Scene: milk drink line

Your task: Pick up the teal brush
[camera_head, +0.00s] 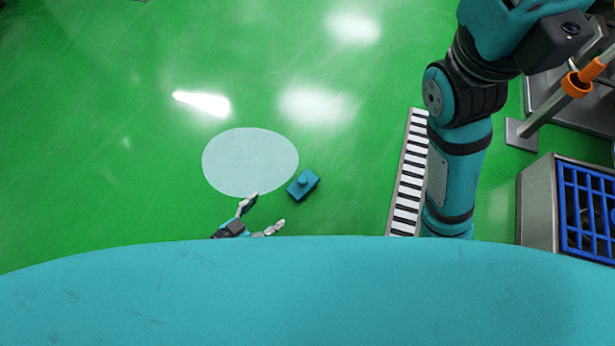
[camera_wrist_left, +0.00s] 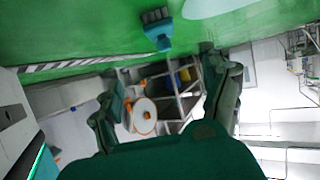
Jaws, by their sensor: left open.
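The teal brush (camera_head: 303,184) lies on the green floor, just right of a pale blue round patch (camera_head: 250,162). My left gripper (camera_head: 264,212) is open and empty, below and left of the brush, with a gap between them. In the left wrist view the brush (camera_wrist_left: 160,35) shows its dark bristles at the top. There it appears above the space between the spread fingers of my left gripper (camera_wrist_left: 160,70). My right arm is at the right of the head view, but its gripper is out of the picture.
A slotted floor drain (camera_head: 408,175) runs right of the brush, beside my right arm. A metal box with a blue grid (camera_head: 587,208) and a metal stand with an orange collar (camera_head: 575,84) are at the far right. The floor around the brush is clear.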

